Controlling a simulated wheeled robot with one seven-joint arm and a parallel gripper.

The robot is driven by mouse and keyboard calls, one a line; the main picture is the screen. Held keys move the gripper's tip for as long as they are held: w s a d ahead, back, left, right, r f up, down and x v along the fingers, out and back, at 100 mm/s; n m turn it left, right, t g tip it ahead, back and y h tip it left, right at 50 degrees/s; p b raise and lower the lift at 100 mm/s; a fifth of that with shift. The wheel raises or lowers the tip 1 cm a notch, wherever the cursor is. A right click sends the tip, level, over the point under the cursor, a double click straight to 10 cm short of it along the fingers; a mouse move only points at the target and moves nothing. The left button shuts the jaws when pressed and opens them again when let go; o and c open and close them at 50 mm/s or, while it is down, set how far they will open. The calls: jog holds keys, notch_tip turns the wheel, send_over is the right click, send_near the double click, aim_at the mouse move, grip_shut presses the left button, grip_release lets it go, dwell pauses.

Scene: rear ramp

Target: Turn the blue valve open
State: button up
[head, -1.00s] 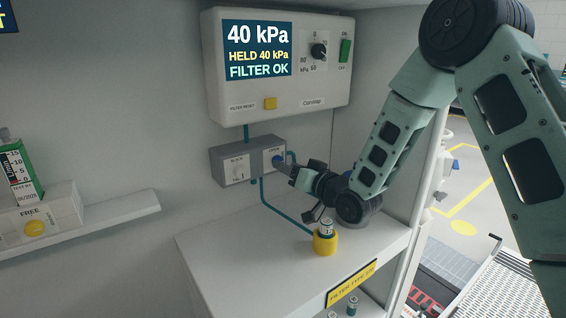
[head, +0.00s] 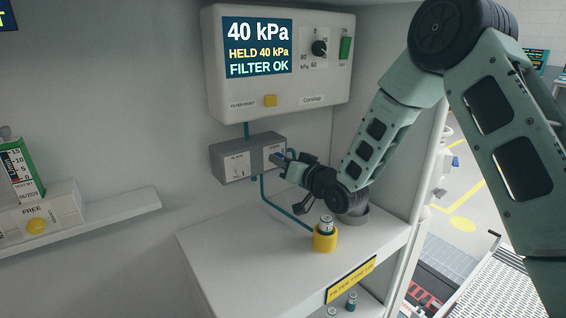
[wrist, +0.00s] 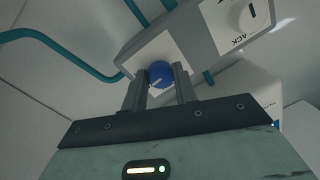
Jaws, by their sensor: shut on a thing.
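The blue valve (wrist: 160,73) is a round blue knob with a light mark on its face, on a white plate of the grey valve box (head: 249,158). My gripper (wrist: 161,86) is shut on the blue valve, one finger on either side of it in the wrist view. In the head view my gripper (head: 281,163) reaches the right part of the box from the right and hides most of the knob. A white knob (head: 239,170) sits on the left plate of the same box.
Above is a control panel (head: 325,88) whose screen (head: 258,47) reads 40 kPa, HELD 40 kPa, FILTER OK. Below, a yellow holder (head: 325,240) with a small canister (head: 326,222) stands on the white shelf (head: 270,262). Teal pipes (head: 285,217) run from the box.

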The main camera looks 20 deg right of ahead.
jog(key=shift+f+n+b, duration=0.1)
jog(key=shift+n+b, duration=0.2)
jog(key=shift+b, duration=0.1)
jog(key=n+h+b, duration=0.1)
jog(key=n+b, duration=0.6)
jog(key=b, duration=0.2)
jog(key=n+h+b, duration=0.1)
jog(key=n+b, duration=0.7)
jog(key=b, duration=0.1)
jog(key=shift+g+b, duration=0.3)
jog(key=shift+r, duration=0.2)
jog(key=o, duration=1)
jog(key=shift+c, duration=0.2)
